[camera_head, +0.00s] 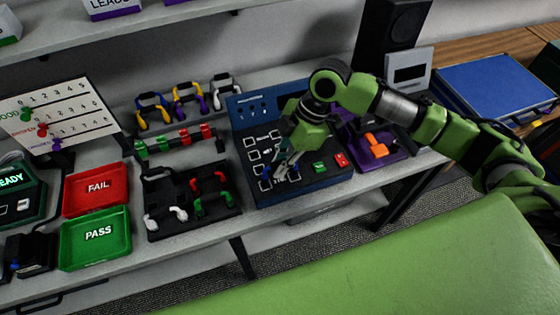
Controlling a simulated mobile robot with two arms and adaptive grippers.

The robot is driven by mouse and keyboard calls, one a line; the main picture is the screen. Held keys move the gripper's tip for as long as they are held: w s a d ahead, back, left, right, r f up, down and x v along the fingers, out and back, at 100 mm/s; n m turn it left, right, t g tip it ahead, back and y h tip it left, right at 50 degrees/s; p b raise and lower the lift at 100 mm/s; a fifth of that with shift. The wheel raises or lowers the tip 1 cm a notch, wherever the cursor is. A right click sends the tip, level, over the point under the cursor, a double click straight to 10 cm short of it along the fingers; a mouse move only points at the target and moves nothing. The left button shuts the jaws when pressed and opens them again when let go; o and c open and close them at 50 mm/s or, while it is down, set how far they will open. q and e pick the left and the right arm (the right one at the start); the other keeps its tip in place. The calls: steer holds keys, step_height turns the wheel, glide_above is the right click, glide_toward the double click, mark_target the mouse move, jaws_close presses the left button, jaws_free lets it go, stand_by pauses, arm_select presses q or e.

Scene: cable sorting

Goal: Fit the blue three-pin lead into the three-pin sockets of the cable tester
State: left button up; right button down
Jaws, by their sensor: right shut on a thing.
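The cable tester (318,180) is a dark blue box on the bench with a raised back panel. White-outlined sockets (253,155) show on the left of its top, and a green and a red button on the right. My right gripper (283,168) points down over the sockets, shut on what looks like the blue three-pin lead (294,176). Only a small blue part of the lead shows, and the fingers hide the rest. I cannot tell whether its pins touch the sockets. My left gripper is out of view.
A dark tray (160,188) with white, red and green leads lies left of the tester. Red FAIL (96,189) and green PASS (95,238) trays are farther left. A purple device (378,156) with an orange part stands close on the right.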

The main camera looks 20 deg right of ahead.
steer(key=shift+f+p, duration=0.1)
steer(key=shift+p, duration=0.2)
stand_by(0.5)
steer(key=c, duration=2)
jaws_free()
steer(key=o, duration=0.6)
steer(key=shift+c, duration=0.2)
step_height(320, 180, up, 8)
steer(key=p, duration=0.8)
